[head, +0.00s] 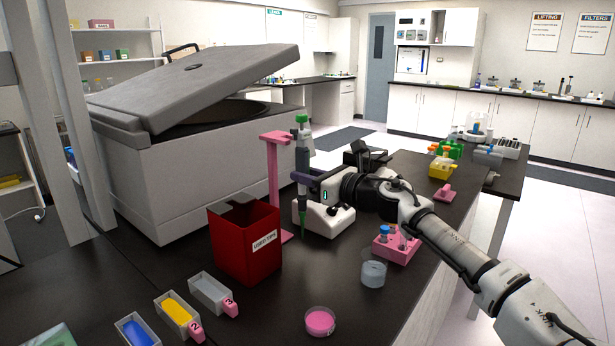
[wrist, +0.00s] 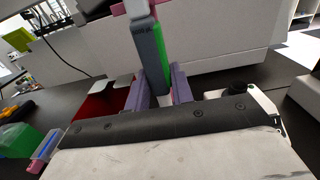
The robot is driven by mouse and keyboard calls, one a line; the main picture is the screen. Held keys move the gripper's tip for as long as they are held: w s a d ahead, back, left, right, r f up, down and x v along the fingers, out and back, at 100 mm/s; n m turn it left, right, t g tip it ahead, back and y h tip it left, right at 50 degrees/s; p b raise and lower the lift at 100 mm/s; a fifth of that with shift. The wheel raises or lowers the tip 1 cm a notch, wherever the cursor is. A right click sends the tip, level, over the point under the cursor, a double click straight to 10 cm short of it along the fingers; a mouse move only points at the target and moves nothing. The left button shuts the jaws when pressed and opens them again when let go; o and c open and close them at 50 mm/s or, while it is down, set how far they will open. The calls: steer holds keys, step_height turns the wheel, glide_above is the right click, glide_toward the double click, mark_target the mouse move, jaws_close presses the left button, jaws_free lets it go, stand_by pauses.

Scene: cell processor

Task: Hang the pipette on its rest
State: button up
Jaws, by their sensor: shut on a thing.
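The pipette (head: 302,158) has a grey body, a green top and a green tip, and hangs upright with its tip pointing down. My gripper (head: 303,178) is shut on its body and holds it above the black bench. The pipette also shows in the wrist view (wrist: 152,58), between the purple fingers (wrist: 160,88). The pink rest (head: 272,175), a tall post with an arm at its top, stands just left of the pipette. Part of the pink rest shows at the top of the wrist view (wrist: 128,8). I cannot tell whether pipette and rest touch.
A red waste bin (head: 245,245) stands at front left of the pipette, and a white device (head: 322,218) sits below my gripper. A large grey machine (head: 200,160) with a raised lid is behind. A pink tube rack (head: 396,245) and clear cup (head: 373,274) are at right.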

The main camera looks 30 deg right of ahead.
steer(key=shift+x, duration=1.5)
steer(key=shift+w+a, duration=0.1)
steer(key=shift+w, duration=0.1)
steer(key=shift+w+a, duration=0.1)
steer(key=shift+w, duration=0.3)
steer(key=shift+r, duration=0.1)
steer(key=shift+f+b, duration=0.35)
steer(key=shift+b, duration=0.25)
steer(key=o, duration=0.7)
